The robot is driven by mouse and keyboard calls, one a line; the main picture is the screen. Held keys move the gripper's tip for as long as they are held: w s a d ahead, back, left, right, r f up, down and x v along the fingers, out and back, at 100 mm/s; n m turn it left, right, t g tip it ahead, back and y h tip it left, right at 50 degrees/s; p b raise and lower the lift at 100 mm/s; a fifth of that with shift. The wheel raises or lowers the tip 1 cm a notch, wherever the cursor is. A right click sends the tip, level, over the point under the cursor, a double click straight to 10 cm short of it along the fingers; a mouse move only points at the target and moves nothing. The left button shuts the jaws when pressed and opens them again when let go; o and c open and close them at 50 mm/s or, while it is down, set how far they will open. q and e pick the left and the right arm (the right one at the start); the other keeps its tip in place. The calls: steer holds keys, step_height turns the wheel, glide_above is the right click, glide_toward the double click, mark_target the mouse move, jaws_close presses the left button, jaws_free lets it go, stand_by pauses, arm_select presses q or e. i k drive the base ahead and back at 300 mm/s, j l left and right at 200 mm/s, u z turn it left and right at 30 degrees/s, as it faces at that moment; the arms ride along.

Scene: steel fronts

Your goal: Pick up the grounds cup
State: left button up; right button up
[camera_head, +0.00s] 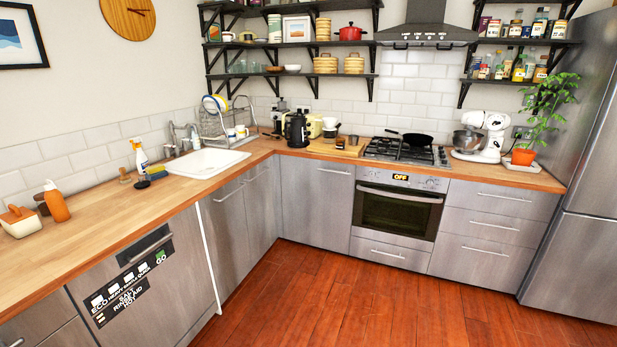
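No thing in the head view can be told for certain as the grounds cup. Two small dark cup-like things stand on a wooden board on the back counter, left of the stove: one (340,142) at the left and one (353,140) beside it. They are too small to tell apart in detail. A white and dark stacked item (330,127) stands just behind them. Neither of my grippers shows in this view.
A black kettle (297,129) and a cream toaster (314,126) stand left of the board. The gas stove (405,152) holds a black pan (417,139). A sink (205,162) and dish rack (222,125) are at the left. The wooden floor (330,305) is clear.

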mark_target(341, 141)
steer(key=i, duration=3.45)
